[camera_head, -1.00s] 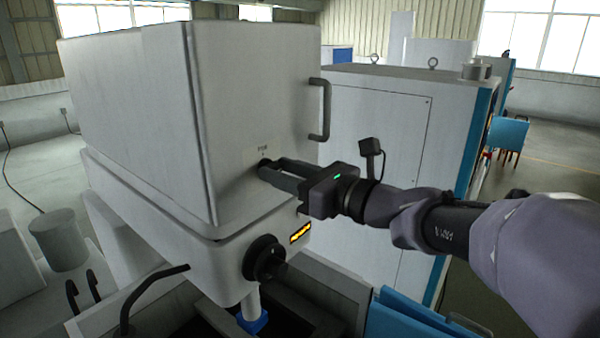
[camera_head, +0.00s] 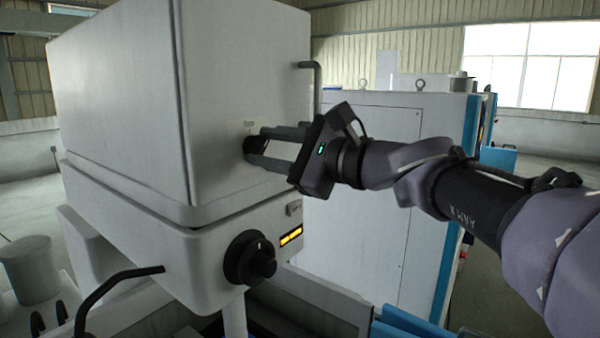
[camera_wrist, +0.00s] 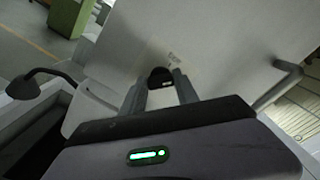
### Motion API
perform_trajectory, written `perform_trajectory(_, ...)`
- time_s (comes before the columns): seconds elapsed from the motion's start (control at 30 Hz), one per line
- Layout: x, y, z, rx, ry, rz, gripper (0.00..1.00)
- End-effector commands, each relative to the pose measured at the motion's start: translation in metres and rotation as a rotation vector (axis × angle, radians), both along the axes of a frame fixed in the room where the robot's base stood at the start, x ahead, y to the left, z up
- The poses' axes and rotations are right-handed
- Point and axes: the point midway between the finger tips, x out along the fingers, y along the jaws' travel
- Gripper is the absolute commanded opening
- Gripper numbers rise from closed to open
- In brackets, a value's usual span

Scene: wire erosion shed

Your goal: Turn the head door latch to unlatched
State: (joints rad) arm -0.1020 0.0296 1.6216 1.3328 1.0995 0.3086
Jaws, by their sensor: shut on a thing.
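The head door latch (camera_head: 252,146) is a small dark round knob low on the front face of the pale grey machine head (camera_head: 240,75), just under a small printed label. My gripper (camera_head: 258,148) reaches it from the right, with its two fingers closed around the knob. In the wrist view the latch (camera_wrist: 160,77) shows as a dark piece between the two fingertips (camera_wrist: 160,80). The fingers partly cover the latch, and its exact turn angle is hard to read.
A grey bar handle (camera_head: 317,88) stands out from the head's right edge, close above my gripper. A tall white and blue cabinet (camera_head: 375,190) stands behind my arm.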

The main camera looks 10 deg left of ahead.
Motion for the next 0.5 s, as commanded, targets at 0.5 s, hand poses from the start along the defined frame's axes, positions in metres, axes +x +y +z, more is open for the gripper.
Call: perform_trajectory(0.5,-0.0006,0.0005,-0.0068,-0.233,-0.396,0.000,0.00)
